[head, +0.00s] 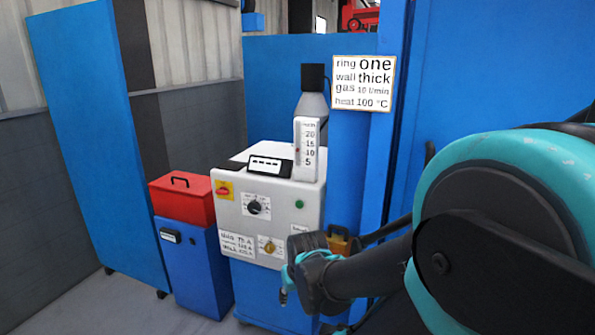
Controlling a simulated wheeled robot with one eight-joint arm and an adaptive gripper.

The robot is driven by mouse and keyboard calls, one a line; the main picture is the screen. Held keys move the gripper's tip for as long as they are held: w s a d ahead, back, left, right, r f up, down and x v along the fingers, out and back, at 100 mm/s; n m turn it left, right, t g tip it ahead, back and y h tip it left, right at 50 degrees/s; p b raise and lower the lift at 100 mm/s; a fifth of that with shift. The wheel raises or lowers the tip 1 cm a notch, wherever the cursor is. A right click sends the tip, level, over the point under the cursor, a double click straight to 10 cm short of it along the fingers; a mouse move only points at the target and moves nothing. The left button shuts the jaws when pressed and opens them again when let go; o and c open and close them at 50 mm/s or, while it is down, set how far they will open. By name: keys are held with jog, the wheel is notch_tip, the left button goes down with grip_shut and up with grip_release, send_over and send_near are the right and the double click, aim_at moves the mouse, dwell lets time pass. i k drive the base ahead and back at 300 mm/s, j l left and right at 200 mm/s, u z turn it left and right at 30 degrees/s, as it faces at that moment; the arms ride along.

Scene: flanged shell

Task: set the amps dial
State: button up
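A white welding machine (230,190) stands on a blue base in the middle of the head view. Its front carries a black dial (258,207) on a white scale and, lower, a yellow-brown dial (268,245) on a white plate. The writing around both is too small to read, so I cannot tell which is the amps dial. A white label (238,244) left of the lower dial lists values in A. My gripper (287,285) is low, right of and below the lower dial in the picture. It seems apart from both dials; its fingers are too unclear to judge.
A sign (363,83) reads "ring one, wall thick, gas 10 l/min, heat 100 °C". A flow gauge (307,148) and grey bottle stand at the machine. A red box (181,196) sits on a blue cabinet (190,260) at left. Blue panels stand behind; my arm fills the right.

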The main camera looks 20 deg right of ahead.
aim_at(254, 207)
jog(key=k+j+u, duration=0.15)
jog(key=u, duration=0.35)
jog(key=k+j+u, duration=0.25)
jog(key=u, duration=0.2)
